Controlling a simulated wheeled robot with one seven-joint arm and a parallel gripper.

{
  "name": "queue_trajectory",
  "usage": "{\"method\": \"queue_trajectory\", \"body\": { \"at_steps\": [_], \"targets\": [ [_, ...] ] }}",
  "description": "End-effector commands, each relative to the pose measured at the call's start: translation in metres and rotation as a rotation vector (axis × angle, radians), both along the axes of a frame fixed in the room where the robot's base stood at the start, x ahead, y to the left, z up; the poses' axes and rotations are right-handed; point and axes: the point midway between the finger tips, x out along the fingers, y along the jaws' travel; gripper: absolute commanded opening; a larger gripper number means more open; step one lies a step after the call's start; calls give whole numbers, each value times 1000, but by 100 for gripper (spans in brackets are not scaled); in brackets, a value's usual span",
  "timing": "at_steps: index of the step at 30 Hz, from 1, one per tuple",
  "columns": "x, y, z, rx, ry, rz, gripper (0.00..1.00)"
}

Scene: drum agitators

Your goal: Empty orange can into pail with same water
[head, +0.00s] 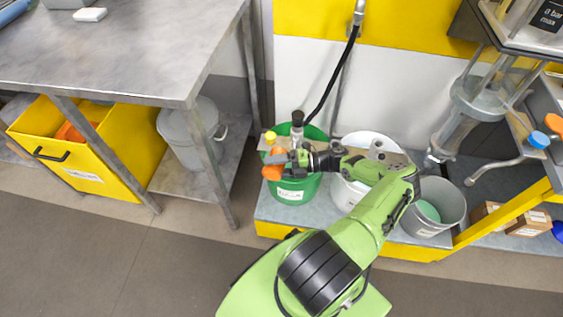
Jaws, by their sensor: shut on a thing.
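My green arm reaches toward the back, and my gripper (282,158) is shut on a small orange can (272,171) over the left side of the green pail (291,192). A yellow piece (270,138) shows just above the can; I cannot tell whether it is its cap. The green pail has a white label too small to read. A white pail (352,195) stands right of it, partly hidden by my arm. A grey pail (447,198) with pale green contents (429,211) stands further right. The contents of the green and white pails are hidden.
The pails stand on a low grey, yellow-edged platform (272,213). A black hose (333,80) hangs behind them. A steel table (125,60) stands left, with a yellow bin (110,150) and a lidded grey bucket (185,150) below. A glass vessel (465,110) hangs at right.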

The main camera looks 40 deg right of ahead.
Motion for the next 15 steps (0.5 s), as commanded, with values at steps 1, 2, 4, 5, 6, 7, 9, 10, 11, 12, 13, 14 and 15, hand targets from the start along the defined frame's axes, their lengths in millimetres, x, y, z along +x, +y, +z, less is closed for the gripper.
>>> {"method": "queue_trajectory", "body": {
  "at_steps": [1,2,4,5,6,7,9,10,11,12,13,14,15],
  "targets": [
    [0,0,1,4,2,0,30],
    [0,0,-2,-7,-3,1,30],
    [-4,5,-19,-169,-89,8,30],
    [-7,10,-22,-218,-120,8,30],
    [-7,11,-23,-243,-138,2,30],
    [-6,11,-23,-242,-140,-1,30],
    [-7,11,-23,-248,-144,-1,30],
    [-7,12,-23,-256,-148,0,30],
    [-8,14,-24,-269,-155,0,30],
    [-10,16,-26,-293,-169,2,30],
    [-10,17,-27,-317,-182,0,30],
    [-10,17,-29,-343,-198,0,30],
    [-10,17,-32,-384,-222,0,30]
  ]
}}
